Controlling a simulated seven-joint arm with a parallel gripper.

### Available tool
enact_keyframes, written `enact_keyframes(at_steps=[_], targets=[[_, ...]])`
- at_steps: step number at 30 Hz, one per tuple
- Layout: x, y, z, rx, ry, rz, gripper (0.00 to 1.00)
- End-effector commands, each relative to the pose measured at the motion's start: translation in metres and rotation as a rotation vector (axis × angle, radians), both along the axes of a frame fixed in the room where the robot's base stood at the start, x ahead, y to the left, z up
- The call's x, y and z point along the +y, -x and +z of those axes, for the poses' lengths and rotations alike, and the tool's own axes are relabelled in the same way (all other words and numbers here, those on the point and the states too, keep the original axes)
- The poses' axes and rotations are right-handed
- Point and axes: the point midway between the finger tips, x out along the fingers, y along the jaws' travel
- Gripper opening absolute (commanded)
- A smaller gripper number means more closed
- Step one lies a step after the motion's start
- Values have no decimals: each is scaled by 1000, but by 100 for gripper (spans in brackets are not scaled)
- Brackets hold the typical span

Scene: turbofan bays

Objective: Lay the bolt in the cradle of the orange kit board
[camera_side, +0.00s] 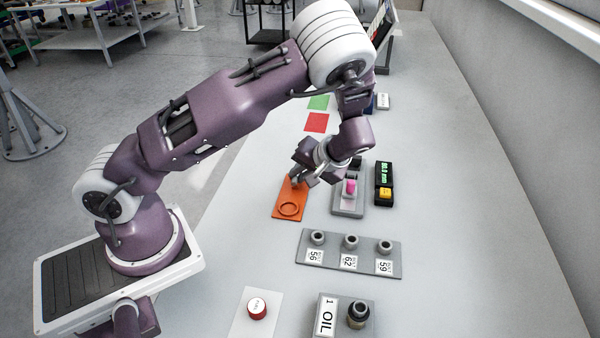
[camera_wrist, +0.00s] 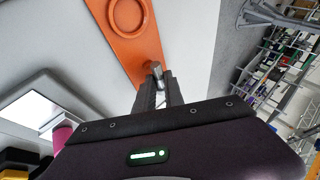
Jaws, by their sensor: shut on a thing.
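The orange kit board (camera_side: 281,205) lies flat on the bench, with a raised ring at its near end in the side view. The board also shows in the wrist view (camera_wrist: 128,44), with the ring near the top. My gripper (camera_side: 297,180) is over the far end of the board. In the wrist view its fingers (camera_wrist: 157,88) are shut on the bolt (camera_wrist: 155,69), whose grey metal end shows at the fingertips over the board. The cradle is hidden behind the gripper, and I cannot tell whether the bolt touches it.
A grey stand with a pink piece (camera_side: 350,187) and a black gauge with a green display (camera_side: 384,180) stand right of the board. A grey plate (camera_side: 335,262) with several sockets lies nearer. Red (camera_side: 316,122) and green (camera_side: 318,102) squares lie beyond.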

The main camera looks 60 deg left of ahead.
Motion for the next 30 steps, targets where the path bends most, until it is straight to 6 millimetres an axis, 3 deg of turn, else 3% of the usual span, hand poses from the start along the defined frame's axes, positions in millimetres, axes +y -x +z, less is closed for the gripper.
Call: enact_keyframes(at_steps=[30], targets=[[0,0,-7,0,0,0,0]])
